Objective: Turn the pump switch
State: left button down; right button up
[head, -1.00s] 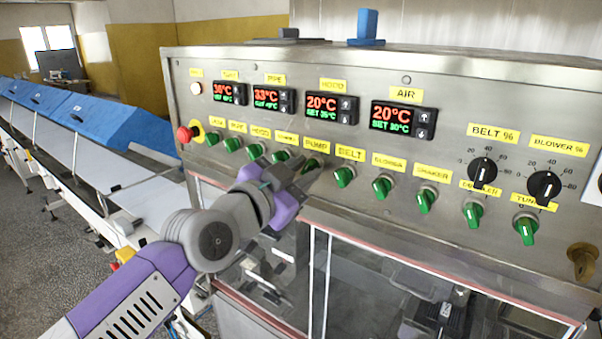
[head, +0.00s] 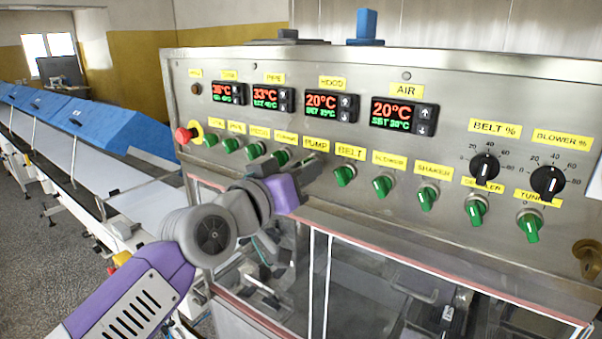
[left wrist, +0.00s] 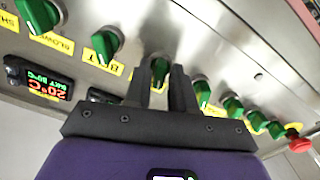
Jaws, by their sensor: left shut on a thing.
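The pump switch is a green rotary knob under the yellow PUMP label (head: 316,145) on the steel control panel. In the head view my left gripper (head: 311,165) covers it. In the left wrist view the green pump knob (left wrist: 160,68) shows at the dark fingertips of my left gripper (left wrist: 165,75), which is shut on it. The exact angle of the knob is hard to tell behind the fingers. My right gripper is not in view.
Neighbouring green switches stand close on both sides, such as the belt switch (head: 344,176). A red emergency button (head: 185,135) is at the panel's left end. Glass doors lie below the panel. A conveyor with blue covers (head: 110,122) runs at left.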

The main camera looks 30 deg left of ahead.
pick_arm(q)
jog(key=shift+n, duration=1.1)
jog(key=c, duration=1.2)
grip_release()
jog(key=shift+o, duration=0.2)
jog(key=s+b, duration=0.1)
jog(key=s, duration=0.6)
jog(key=shift+s+a, duration=0.3)
